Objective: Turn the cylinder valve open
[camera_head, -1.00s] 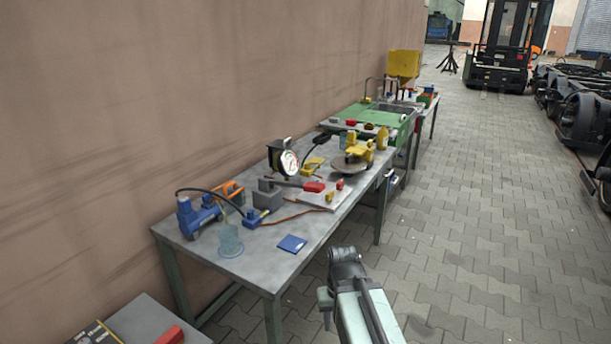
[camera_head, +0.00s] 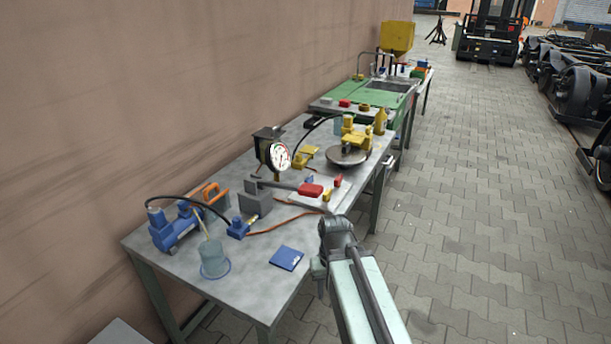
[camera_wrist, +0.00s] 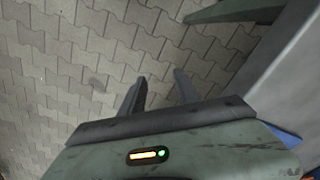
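No part that I can clearly identify as the cylinder valve shows. On the grey workbench (camera_head: 245,292), a grey block (camera_head: 256,203) has a bar ending in a red handle (camera_head: 311,190). A blue pump-like device (camera_head: 177,229) with a black hose stands at the left. The hose runs to a small blue fitting (camera_head: 238,228). A round dial gauge (camera_head: 279,157) stands behind the block. My gripper (camera_wrist: 160,76) shows in the wrist view with its two fingers apart and nothing between them, above paving beside a bench edge.
A clear cup (camera_head: 214,258) and a blue pad (camera_head: 286,258) lie near the bench's front. A yellow device on a round plate (camera_head: 347,156) stands farther back. A green bench with a sink (camera_head: 352,95) follows.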

